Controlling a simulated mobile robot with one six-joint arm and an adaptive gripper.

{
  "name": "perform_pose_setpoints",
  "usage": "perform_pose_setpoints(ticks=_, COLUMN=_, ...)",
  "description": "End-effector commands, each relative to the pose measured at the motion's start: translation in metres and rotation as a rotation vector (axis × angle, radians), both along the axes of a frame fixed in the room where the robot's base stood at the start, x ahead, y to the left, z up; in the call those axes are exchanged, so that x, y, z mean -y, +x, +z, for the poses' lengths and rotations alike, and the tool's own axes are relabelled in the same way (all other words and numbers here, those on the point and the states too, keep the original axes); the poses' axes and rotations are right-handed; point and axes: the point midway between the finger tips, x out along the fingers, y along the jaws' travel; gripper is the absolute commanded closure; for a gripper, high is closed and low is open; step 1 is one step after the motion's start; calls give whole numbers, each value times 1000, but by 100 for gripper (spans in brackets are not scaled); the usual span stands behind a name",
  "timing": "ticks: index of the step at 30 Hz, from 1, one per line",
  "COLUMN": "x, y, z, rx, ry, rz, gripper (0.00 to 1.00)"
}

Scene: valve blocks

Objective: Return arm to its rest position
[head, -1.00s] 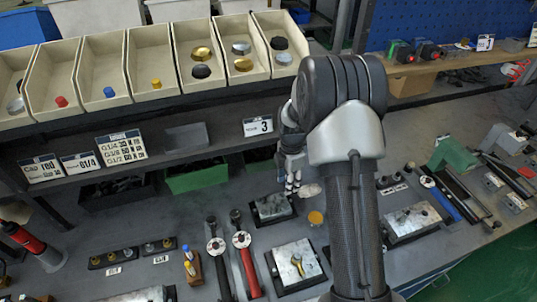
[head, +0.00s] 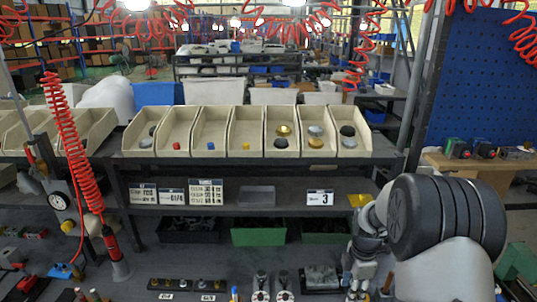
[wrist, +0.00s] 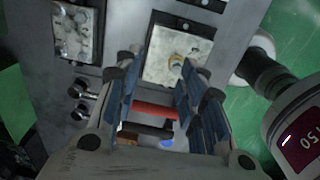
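My gripper (head: 358,275) shows low in the head view, right of centre, pointing down over the workbench; the dark upper joint of my arm stands beside it on the right. In the wrist view my gripper (wrist: 160,75) has its two blue-padded fingers spread apart, with nothing visibly held. A second metal block (wrist: 75,32) lies at the upper left. A red bar (wrist: 155,111) shows between the fingers, apparently lower down on the bench.
A row of cream bins (head: 244,131) with small caps stands on the shelf behind the bench. Below are label cards (head: 206,191) and a green bin (head: 258,233). A red-handled tool (head: 111,243) hangs on a coiled red hose at left. A blue pegboard (head: 484,85) is at right.

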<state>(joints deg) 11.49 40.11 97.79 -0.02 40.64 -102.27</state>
Motion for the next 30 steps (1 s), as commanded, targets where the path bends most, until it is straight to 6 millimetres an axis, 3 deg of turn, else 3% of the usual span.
perform_pose_setpoints(ticks=8, x=-18, y=-21, z=61, rx=54, ry=4, rz=-207, gripper=63)
perform_pose_setpoints(ticks=14, x=-38, y=-55, z=119, rx=117, ry=24, rz=-434, gripper=63)
perform_pose_setpoints(ticks=21, x=-67, y=-134, z=183, rx=208, ry=99, rz=-826, gripper=63)
perform_pose_setpoints(ticks=25, x=-80, y=-182, z=201, rx=249, ry=160, rz=-1039, gripper=63)
perform_pose_setpoints(ticks=30, x=-93, y=-241, z=206, rx=289, ry=253, rz=-1299, gripper=63)
